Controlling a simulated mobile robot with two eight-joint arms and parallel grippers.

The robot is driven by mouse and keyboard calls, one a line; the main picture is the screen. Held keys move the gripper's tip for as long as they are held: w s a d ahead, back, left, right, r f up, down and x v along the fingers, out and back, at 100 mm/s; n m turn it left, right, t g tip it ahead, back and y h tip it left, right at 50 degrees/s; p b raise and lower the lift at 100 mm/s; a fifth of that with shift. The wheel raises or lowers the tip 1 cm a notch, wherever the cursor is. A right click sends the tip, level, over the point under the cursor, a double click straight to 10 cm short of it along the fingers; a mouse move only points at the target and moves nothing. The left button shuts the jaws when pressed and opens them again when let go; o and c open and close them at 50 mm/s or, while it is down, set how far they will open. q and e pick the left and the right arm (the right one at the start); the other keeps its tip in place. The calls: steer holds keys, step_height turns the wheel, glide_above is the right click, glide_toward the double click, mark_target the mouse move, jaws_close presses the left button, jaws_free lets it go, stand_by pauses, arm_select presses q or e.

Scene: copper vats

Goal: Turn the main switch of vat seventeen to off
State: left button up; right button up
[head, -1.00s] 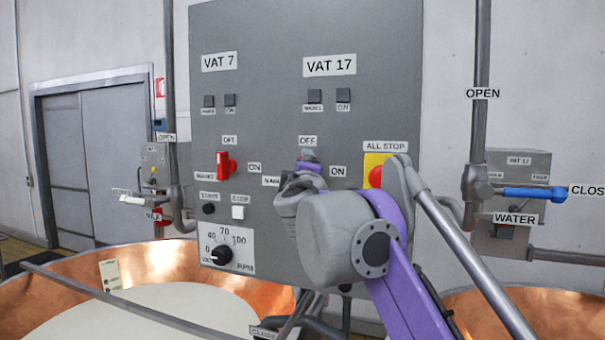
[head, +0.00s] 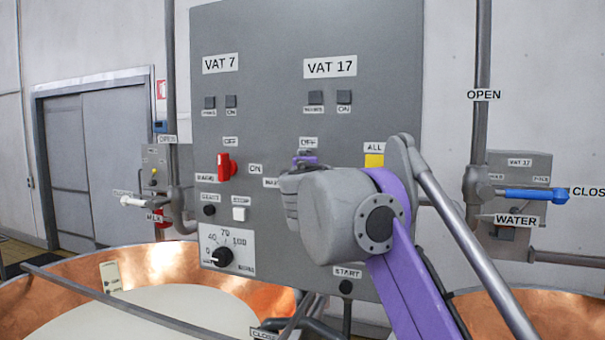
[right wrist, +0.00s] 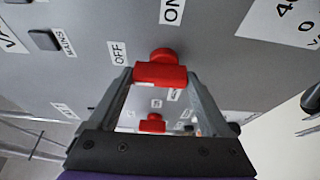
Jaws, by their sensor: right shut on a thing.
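The grey control panel (head: 260,60) faces me, with the VAT 17 sign (head: 330,67) over its right half. In the head view, the vat 17 main switch is hidden behind my right gripper (head: 304,160), just below the OFF label (head: 308,141). In the right wrist view, the red switch (right wrist: 160,73) sits between the two fingertips, which are shut on its bar. Its round knob points towards the ON label (right wrist: 171,11); the OFF label (right wrist: 118,52) is to the left in that turned view. My left gripper is not in view.
Vat 7's red switch (head: 226,167) is left of my gripper. My right arm covers the red ALL STOP button; its yellow plate (head: 374,160) partly shows. A blue-handled valve (head: 535,194) is at right. Copper vats (head: 150,265) stand below the panel.

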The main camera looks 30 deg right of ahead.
steer(key=o, duration=1.2)
steer(key=shift+c, duration=0.2)
steer(key=v, duration=1)
steer(key=shift+s+b, duration=0.3)
steer(key=shift+s, duration=0.1)
steer(key=shift+a, duration=0.1)
step_height(320, 180, down, 29)
steer(key=s+m+g+y, duration=0.1)
steer(key=s+m+g, duration=0.2)
steer(key=m+g, duration=0.45)
steer(key=s+a+f+m+y, duration=0.1)
steer(key=s+a+f+y, duration=0.1)
steer(key=f, duration=0.7)
steer(key=s+a+f+m+g+y, duration=0.1)
steer(key=s+a+f, duration=0.3)
steer(key=f, duration=0.6)
steer(key=s+a+f+m+g+y, duration=0.1)
steer(key=s+a+f+m+y, duration=0.2)
steer(key=s+f, duration=0.3)
step_height(320, 180, down, 4)
steer(key=shift+a+r+y, duration=0.1)
steer(key=shift+a+y, duration=0.2)
steer(key=shift+y, duration=0.2)
steer(key=shift+s+a, duration=0.1)
steer(key=shift+a, duration=0.05)
steer(key=shift+c, duration=0.3)
